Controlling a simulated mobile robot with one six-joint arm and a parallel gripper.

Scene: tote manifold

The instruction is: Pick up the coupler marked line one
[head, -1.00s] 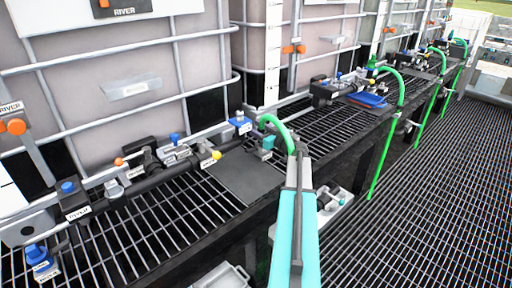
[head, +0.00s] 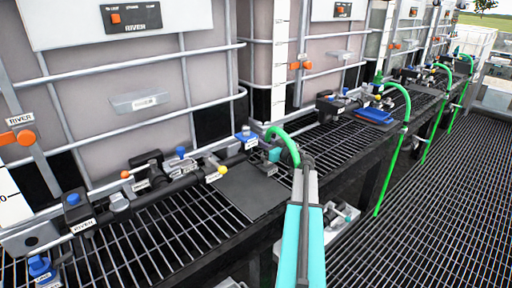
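No label that I can read says line one, so I cannot tell which part is that coupler. A blue fitting (head: 40,267) with a small white tag sits at the lower left on the grating. Another blue fitting (head: 246,137) with a white label stands by the pipework near the middle. A teal block (head: 274,155) lies close to the near green hose (head: 287,143). My arm reaches up from the bottom, and its dark end (head: 307,162) is just right of that hose. I cannot make out the fingers or anything held.
A grated bench (head: 170,225) runs along caged totes (head: 120,80), with a dark flat plate (head: 250,188) on it. Black pipework (head: 150,190) with small valves lies along the bench. A pale tray (head: 345,212) with fittings is right of my arm. The grated floor (head: 430,220) is clear.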

